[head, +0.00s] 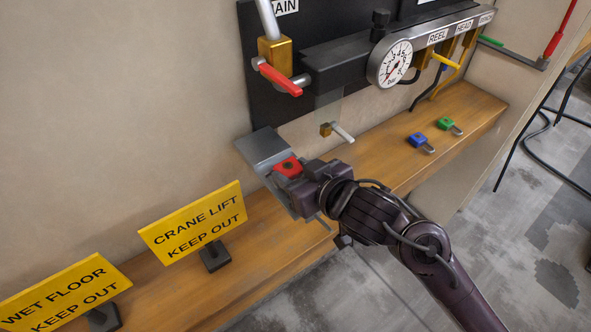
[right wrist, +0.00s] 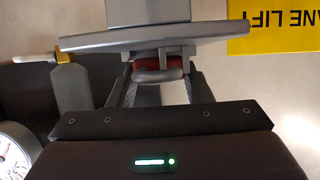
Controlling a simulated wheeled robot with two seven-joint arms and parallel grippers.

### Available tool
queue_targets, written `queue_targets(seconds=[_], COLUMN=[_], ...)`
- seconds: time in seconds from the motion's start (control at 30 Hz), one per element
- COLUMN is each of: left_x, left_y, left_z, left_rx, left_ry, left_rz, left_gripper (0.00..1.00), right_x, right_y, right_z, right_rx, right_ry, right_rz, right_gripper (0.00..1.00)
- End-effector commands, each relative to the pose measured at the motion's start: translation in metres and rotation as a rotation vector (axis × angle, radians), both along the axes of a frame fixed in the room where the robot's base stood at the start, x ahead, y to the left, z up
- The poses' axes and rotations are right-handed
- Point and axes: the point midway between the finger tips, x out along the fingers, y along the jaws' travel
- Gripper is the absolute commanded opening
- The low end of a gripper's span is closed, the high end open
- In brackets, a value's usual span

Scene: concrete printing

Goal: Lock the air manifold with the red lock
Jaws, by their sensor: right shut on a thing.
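The air manifold (head: 340,68) is a grey bar on a black wall panel, with a brass main valve (head: 275,53) and its red lever (head: 280,80) at the left end. The red lock (head: 287,167) is in my right gripper (head: 291,176), below the manifold and in front of a grey metal piece (head: 262,149). In the right wrist view the red lock (right wrist: 168,64) shows between the two fingers, partly hidden by the grey metal piece (right wrist: 150,40). I cannot tell whether they touch. My left gripper is out of view.
A blue lock (head: 417,139) and a green lock (head: 445,123) lie on the wooden shelf (head: 465,104). A small brass fitting with a white lever (head: 342,132) sits below the gauge (head: 391,64). Yellow signs (head: 193,221) stand on the shelf at left.

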Motion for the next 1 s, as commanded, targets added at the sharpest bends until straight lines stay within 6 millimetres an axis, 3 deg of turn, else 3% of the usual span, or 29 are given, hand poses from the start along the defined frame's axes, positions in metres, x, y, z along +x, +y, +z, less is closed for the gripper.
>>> queue_targets(seconds=[0.13, 0.17, 0.33, 0.67, 1.0], left_x=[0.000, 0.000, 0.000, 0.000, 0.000], left_y=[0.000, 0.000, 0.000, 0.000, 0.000], left_z=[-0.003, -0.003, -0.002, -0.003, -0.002], left_rx=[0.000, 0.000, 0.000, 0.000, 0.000], left_ry=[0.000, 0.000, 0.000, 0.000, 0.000], left_rz=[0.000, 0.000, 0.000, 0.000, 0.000], left_gripper=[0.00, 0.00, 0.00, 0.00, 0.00], right_x=[0.000, 0.000, 0.000, -0.002, -0.042], right_y=[0.000, 0.000, 0.000, -0.002, -0.029], right_z=[-0.004, -0.003, -0.003, -0.003, 0.017], right_rx=[0.001, -0.001, -0.001, -0.001, -0.004], right_ry=[-0.001, -0.001, 0.000, 0.002, 0.001], right_rz=[0.000, 0.000, 0.001, 0.000, 0.000], right_gripper=[0.17, 0.48, 0.70, 0.71, 0.71])
